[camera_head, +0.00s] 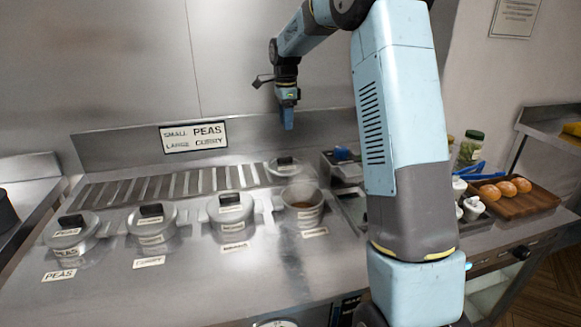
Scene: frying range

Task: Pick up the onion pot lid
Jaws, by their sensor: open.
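A row of lidded metal pots stands on the steel counter: the peas pot (72,238), the curry pot (152,226) and a third pot (231,218) whose label I cannot read clearly. Each has a lid with a dark handle. At the right end of the row, a pot (301,205) is open with brownish contents. A loose lid (286,168) with a dark handle lies behind it on the slatted strip. I cannot read which lid is marked onion. My gripper (287,120) is open and empty, pointing down, and appears above the loose lid in the picture.
The steel back wall carries a sign (193,136) reading small peas, large curry. To the right are small white containers (472,207), a green-lidded jar (470,148) and a wooden board (530,203) with buns. The front counter is clear.

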